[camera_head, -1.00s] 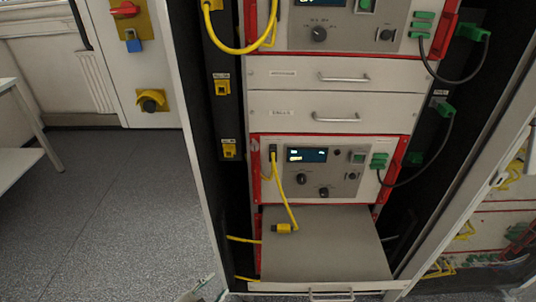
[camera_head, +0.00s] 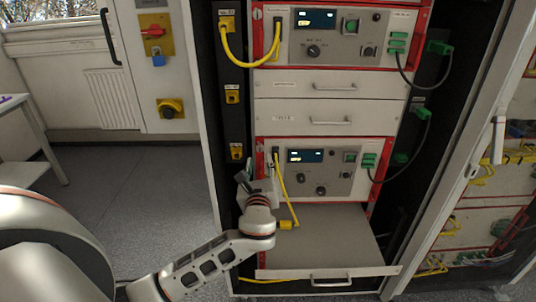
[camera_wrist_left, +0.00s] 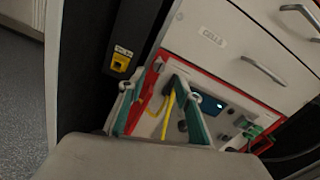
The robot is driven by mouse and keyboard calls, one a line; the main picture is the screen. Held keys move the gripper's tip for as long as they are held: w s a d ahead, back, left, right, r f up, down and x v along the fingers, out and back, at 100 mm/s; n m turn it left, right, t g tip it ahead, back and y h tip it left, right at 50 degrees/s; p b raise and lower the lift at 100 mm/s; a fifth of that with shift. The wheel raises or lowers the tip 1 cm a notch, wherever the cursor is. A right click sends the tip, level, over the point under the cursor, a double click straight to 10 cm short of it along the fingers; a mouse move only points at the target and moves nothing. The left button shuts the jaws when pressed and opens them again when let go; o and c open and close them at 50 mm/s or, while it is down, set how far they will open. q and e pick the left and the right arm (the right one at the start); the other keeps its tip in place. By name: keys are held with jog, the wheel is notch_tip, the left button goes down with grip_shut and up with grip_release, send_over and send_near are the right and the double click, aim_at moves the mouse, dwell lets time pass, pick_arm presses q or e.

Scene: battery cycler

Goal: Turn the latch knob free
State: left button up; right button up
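The lower instrument (camera_head: 322,184) has a red frame (camera_head: 260,157), a lit display and small dark knobs. I cannot tell for certain which part is the latch knob; a small pale round part (camera_wrist_left: 157,66) shows on the red frame in the left wrist view. My left gripper (camera_head: 256,182) is in front of the instrument's lower left side. In the left wrist view my left gripper (camera_wrist_left: 157,77) has its two fingers apart, with the red frame and a yellow cable (camera_wrist_left: 169,105) seen between them. It holds nothing that I can see. My right gripper is out of view.
A pulled-out grey shelf (camera_head: 335,240) with a yellow plug (camera_head: 287,225) lies below the instrument. Drawers (camera_head: 330,120) and another instrument (camera_head: 340,40) are above. Green-plugged cables (camera_head: 400,178) hang at the right. Floor (camera_head: 140,190) is clear at left.

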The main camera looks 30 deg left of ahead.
aim_at(260, 149)
pick_arm(q)
jog(key=x, duration=0.6)
jog(key=shift+w+a, duration=0.2)
jog(key=shift+w, duration=0.1)
grip_shut()
